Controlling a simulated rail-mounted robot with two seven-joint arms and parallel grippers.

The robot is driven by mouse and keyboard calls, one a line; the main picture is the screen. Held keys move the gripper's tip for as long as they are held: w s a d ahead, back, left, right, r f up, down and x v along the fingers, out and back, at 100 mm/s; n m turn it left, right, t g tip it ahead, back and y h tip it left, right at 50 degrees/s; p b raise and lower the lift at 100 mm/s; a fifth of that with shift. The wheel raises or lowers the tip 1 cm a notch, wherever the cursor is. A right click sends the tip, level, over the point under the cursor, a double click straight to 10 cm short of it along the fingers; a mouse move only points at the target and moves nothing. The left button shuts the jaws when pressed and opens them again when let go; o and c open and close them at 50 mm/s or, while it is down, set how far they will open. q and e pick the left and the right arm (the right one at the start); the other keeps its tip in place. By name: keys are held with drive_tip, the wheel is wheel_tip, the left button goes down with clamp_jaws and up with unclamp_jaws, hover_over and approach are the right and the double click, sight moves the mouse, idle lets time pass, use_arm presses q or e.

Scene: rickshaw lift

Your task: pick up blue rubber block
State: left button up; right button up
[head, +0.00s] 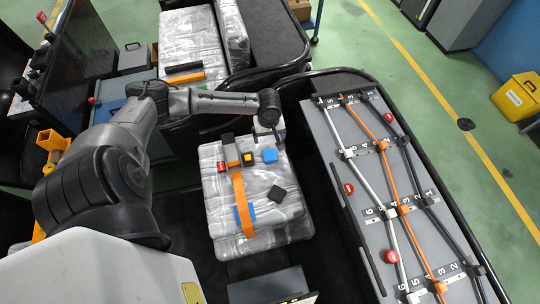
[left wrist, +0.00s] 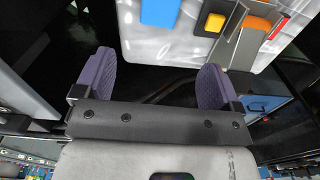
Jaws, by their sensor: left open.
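A blue block (head: 270,156) lies on the plastic-wrapped seat (head: 222,185), near its far right part. It also shows at the top edge of the left wrist view (left wrist: 160,11), cut off by the frame. A second blue piece (head: 246,214) lies lower on the seat, partly under the orange strap (head: 241,190). My left gripper (head: 269,139) is at the far edge of the seat, just beyond the first blue block. Its purple fingers are wide apart and empty in the left wrist view (left wrist: 156,75). My right gripper is not seen.
Beside the blue block are a yellow-and-black block (head: 248,159), a red block (head: 221,167) and a grey-and-orange upright piece (head: 231,152). A grey panel with cables (head: 345,215) stands at right.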

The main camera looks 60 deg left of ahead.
sight(270, 153)
use_arm(q)
drive_tip(key=shift+d+f+b, duration=0.2)
drive_tip(key=shift+f+b, duration=0.25)
drive_tip(key=shift+f, duration=5.55)
drive_tip(key=c, duration=1)
